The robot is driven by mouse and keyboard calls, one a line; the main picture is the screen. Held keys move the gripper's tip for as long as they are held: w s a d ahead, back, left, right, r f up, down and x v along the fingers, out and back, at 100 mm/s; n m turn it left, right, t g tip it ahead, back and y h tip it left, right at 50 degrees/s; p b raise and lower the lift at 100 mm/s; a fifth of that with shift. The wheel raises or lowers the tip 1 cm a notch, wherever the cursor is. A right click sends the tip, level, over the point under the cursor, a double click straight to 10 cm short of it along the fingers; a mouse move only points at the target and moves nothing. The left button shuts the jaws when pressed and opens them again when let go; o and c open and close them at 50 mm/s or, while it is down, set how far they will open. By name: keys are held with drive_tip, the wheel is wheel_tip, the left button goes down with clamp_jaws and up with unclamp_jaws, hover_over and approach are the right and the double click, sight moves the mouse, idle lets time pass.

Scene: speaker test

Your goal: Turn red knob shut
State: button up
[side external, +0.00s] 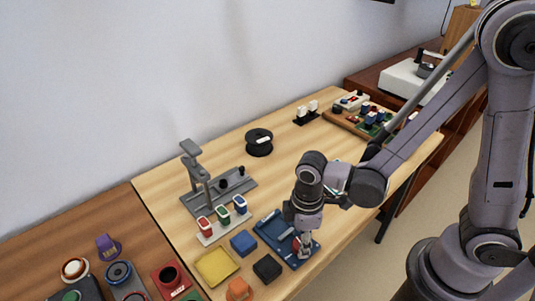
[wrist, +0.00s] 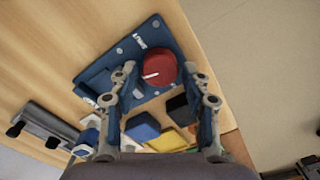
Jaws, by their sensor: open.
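The red knob (wrist: 159,68) is round with a white line on its top. It sits on a dark blue plate (wrist: 120,55) with small white lettering. My gripper (wrist: 160,72) is open, with one finger on the left of the knob and one on the right. In the wrist view a gap shows on the left; the right finger is close to the knob, and I cannot tell if it touches. In the side view my gripper (side external: 303,243) is low over the near end of the blue plate (side external: 268,226) and mostly hides the knob.
Black (side external: 267,268), blue (side external: 243,243) and orange (side external: 239,289) blocks and a yellow tray (side external: 216,267) lie beside the plate. A rack of coloured switches (side external: 222,223) and a grey stand (side external: 200,178) are further left. The table behind the plate is clear up to a black spool (side external: 259,143).

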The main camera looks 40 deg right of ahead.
drive_tip(key=shift+f, duration=0.35)
drive_tip(key=c, duration=0.9)
drive_tip(key=shift+m, duration=0.3)
drive_tip(key=m, duration=0.3)
drive_tip(key=shift+m, duration=2)
